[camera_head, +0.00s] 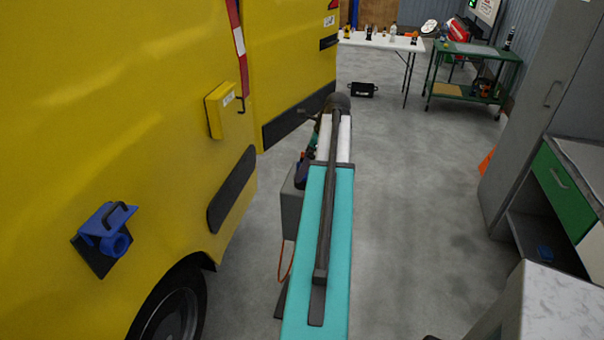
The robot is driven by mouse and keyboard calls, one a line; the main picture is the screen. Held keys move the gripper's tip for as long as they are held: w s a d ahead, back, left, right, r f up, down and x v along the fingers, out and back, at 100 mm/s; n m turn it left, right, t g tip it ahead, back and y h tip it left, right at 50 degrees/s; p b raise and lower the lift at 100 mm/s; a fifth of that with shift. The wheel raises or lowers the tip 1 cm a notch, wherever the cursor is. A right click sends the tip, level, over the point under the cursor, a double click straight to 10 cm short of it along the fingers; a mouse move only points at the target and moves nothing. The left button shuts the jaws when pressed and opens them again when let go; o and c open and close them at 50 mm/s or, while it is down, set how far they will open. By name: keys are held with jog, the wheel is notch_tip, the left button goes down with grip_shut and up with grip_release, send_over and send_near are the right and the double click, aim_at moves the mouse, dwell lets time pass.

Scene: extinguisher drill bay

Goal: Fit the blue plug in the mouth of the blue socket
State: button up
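A blue socket (118,244) with a round open mouth is on the yellow vehicle's side at the lower left. It has a blue lid with a dark handle above the mouth and a dark plate behind it. I cannot make out a plug in the mouth. My teal and white arm parts fill the middle, but I cannot make out my gripper's fingers.
The yellow vehicle (120,80) fills the left, with a yellow box (219,110) on its side. A white table (395,43), a green cart (465,93) and a black case (362,90) are at the back. The grey floor (420,190) right of centre is clear.

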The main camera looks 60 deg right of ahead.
jog(key=c, duration=2)
jog(key=shift+c, duration=0.4)
jog(key=shift+r+p, duration=2.05)
jog(key=shift+r, duration=0.35)
jog(key=shift+r+p, duration=1.6)
jog(key=shift+r, duration=0.25)
